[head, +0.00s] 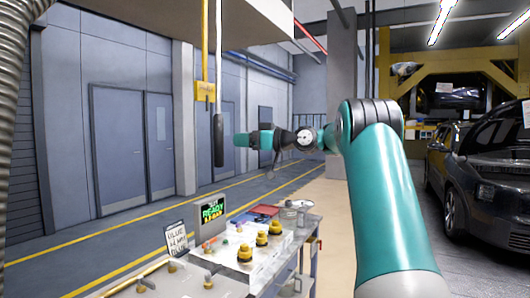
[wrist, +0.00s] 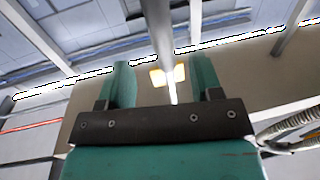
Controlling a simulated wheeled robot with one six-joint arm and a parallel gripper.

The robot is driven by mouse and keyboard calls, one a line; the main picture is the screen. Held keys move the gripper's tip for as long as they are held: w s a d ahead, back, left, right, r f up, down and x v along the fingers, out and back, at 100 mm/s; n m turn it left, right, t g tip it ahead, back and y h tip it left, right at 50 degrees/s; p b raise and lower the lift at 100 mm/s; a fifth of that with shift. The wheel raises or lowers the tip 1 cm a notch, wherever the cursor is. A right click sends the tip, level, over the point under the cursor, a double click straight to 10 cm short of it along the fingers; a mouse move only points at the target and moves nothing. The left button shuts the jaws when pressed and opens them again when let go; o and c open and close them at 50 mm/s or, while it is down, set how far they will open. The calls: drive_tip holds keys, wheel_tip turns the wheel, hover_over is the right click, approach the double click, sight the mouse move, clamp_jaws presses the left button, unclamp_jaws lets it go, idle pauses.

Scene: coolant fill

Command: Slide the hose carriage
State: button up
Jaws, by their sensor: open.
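In the wrist view my gripper (wrist: 162,85) is open. A grey rod (wrist: 158,35) runs in from the top, lined up between the two teal fingers. Yellow patches (wrist: 157,77) show behind it, probably the carriage. The rod's lower end is hidden by the gripper body.
A bench (head: 240,262) with yellow-capped fittings and a green-lit READY display (head: 212,210) stands below. A handwritten sign (head: 177,241) leans by it. A dark car (head: 480,180) with its bonnet up is at right. The marked aisle (head: 95,245) at left is clear.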

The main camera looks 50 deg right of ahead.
drive_tip(key=b+v, duration=0.6)
drive_tip(key=b, duration=0.1)
drive_tip(key=shift+s, duration=0.25)
idle(0.3)
